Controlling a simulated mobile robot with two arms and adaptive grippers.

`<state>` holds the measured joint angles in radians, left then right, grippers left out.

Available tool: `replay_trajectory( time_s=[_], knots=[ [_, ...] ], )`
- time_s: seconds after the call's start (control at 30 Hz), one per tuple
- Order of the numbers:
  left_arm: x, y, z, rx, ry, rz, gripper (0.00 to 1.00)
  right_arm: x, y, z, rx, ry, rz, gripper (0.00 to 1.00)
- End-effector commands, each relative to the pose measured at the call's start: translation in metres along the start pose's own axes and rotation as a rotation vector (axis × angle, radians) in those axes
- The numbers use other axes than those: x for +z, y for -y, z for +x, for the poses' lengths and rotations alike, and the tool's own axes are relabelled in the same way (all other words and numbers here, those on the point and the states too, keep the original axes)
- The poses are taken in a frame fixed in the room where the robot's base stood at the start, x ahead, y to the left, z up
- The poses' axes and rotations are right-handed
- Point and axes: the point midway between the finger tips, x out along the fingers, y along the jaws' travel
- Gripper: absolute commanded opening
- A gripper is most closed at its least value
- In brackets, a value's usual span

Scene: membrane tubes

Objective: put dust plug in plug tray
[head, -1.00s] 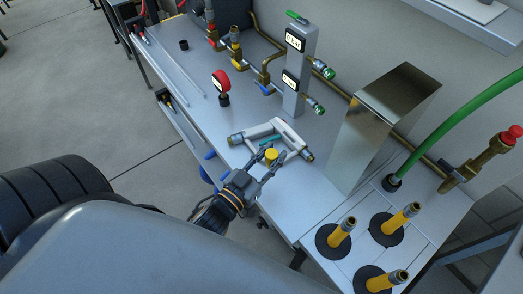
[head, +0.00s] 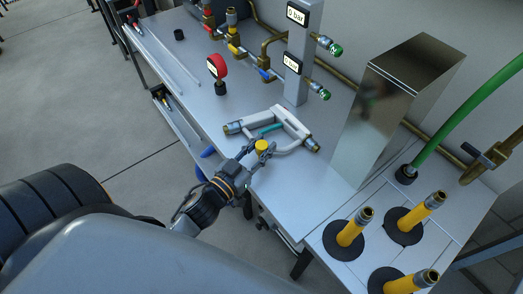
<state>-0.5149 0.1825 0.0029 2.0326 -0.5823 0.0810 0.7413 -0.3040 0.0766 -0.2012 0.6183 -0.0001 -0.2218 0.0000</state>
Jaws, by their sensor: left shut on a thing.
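The yellow dust plug (head: 262,146) is a small round cap above the bench, at the near side of a white U-shaped piece with brass-coloured ends (head: 292,120). My left gripper (head: 261,150) comes in from the lower left and is shut on the plug, its fingers on the plug's sides. A teal strip (head: 268,128) shows inside the white piece, beyond the plug. I cannot tell for sure which thing is the plug tray; a narrow grey trough (head: 178,113) holding small tools runs along the bench's front edge. My right gripper is not in view.
Yellow tubes (head: 354,228) with metal tops stand on black discs at the lower right. A tall shiny metal box (head: 385,115) and a green hose (head: 458,115) are behind them.

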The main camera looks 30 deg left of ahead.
Motion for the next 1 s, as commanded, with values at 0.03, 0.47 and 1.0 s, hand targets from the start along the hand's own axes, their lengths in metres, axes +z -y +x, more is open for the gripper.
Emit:
replay_trajectory(
  time_s=[0.03,0.47,1.0],
  knots=[
    [-0.002,0.000,0.000,0.000,0.000,0.000,0.16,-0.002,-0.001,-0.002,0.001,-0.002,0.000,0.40],
    [0.002,0.000,0.000,0.000,0.001,0.000,0.51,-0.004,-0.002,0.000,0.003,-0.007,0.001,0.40],
    [0.003,0.000,-0.042,-0.001,0.006,-0.002,0.51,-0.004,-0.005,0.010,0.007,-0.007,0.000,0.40]
  ],
)
